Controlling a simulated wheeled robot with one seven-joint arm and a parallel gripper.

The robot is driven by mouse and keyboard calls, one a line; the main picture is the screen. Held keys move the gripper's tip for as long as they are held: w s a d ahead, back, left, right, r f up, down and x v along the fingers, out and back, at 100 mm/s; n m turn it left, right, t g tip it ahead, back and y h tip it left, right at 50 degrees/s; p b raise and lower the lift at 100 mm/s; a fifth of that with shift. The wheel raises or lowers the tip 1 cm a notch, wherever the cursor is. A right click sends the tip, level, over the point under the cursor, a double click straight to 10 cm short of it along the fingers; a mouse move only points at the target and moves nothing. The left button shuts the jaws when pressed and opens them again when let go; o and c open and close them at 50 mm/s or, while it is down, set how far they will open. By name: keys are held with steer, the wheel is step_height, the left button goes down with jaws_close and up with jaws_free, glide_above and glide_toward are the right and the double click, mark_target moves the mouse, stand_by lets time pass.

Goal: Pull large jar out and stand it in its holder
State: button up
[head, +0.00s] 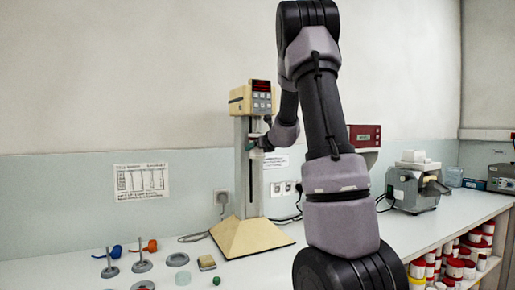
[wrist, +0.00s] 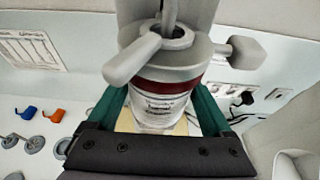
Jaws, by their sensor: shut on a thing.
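The large jar (wrist: 160,110) is white with a dark red band and a printed label. It sits upright under the grey clamp head (wrist: 160,60) of the cream mill (head: 251,235), seemingly touching it. My gripper (wrist: 160,95) has its green fingers on both sides of the jar and is shut on it. In the head view my gripper (head: 258,142) is at the mill's column, and my arm hides most of the jar. I cannot tell which item on the bench is the jar's holder.
A grey machine (head: 412,188) stands at right. Red-and-white pots (head: 456,268) fill the shelf below. The bench between is fairly clear.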

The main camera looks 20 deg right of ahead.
steer(key=shift+f, duration=0.3)
step_height(320, 180, down, 9)
stand_by(2.0)
steer(key=shift+s, duration=0.1)
steer(key=s, duration=1)
steer(key=shift+d, duration=0.2)
stand_by(1.0)
steer(key=shift+w, duration=0.1)
